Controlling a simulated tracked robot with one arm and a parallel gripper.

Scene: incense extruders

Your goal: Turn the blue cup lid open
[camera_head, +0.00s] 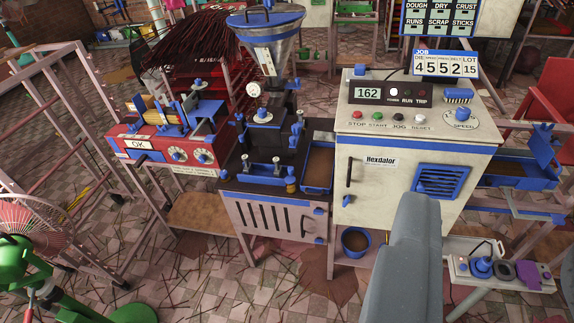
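I cannot pick out a cup with a blue lid for certain. The extruder at upper middle has a grey funnel-shaped hopper (277,47) with a blue rim. A small round blue part (481,266) sits on a pale panel at lower right, and another blue knob (461,113) is on the control cabinet. A smooth grey part of my arm or gripper (405,262) rises from the bottom edge, right of centre, in front of the cabinet. No separate fingertips show on it, so I cannot tell its opening. It appears apart from these blue parts.
The white control cabinet (380,182) stands in the middle right. A red machine (165,146) is left of the extruder. A blue bucket (356,241) is under the cabinet. A green stand with a fan (32,222) is at lower left.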

